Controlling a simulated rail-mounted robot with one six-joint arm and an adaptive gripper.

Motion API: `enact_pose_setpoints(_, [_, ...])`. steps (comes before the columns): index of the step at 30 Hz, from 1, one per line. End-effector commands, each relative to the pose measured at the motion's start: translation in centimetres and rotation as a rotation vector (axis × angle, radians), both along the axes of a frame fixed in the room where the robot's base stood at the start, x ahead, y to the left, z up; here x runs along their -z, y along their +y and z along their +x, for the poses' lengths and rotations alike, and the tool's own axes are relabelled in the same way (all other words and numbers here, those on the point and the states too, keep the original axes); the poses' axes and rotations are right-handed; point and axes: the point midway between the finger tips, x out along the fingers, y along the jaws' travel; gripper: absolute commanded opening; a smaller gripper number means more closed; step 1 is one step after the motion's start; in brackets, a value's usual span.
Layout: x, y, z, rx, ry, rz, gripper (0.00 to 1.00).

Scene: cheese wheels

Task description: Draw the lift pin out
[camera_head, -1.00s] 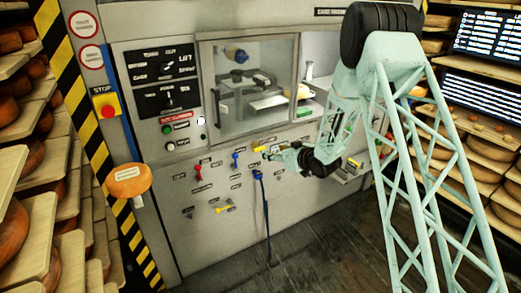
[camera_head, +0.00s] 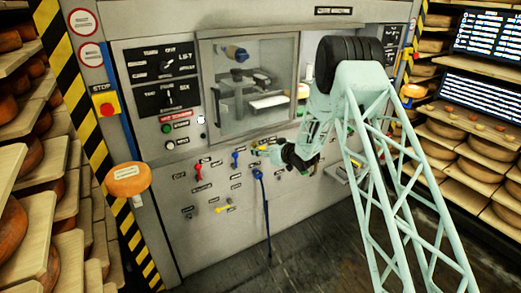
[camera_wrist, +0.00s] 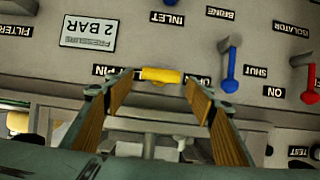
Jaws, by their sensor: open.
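The lift pin appears to be the yellow handle (camera_wrist: 161,75) on the grey panel, beside a label ending in "PIN" that is partly hidden. In the wrist view my gripper (camera_wrist: 157,89) is open, with one finger on each side of the yellow handle. The fingertips are close to it, and a gap shows on each side. In the head view my gripper (camera_head: 265,150) is at the panel below the glass window, and it mostly hides the pin there.
In the wrist view a blue lever (camera_wrist: 229,65) and a red lever (camera_wrist: 309,85) stand right of the fingers. In the head view a blue cable (camera_head: 264,210) hangs below, near another yellow handle (camera_head: 225,209). Cheese shelves stand at both sides.

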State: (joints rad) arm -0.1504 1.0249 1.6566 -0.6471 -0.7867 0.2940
Motion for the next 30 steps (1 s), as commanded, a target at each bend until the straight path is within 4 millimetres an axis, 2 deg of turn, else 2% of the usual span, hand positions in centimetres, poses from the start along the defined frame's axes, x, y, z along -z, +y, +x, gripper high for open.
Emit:
enact_pose_setpoints(9, [0.8, 1.2, 1.5, -0.001, 0.0, 0.0, 0.5])
enact_pose_setpoints(20, [0.9, 1.2, 1.6, 0.0, 0.001, -0.001, 0.49])
enact_pose_setpoints(30, [0.9, 1.2, 1.6, 0.0, 0.001, -0.001, 0.18])
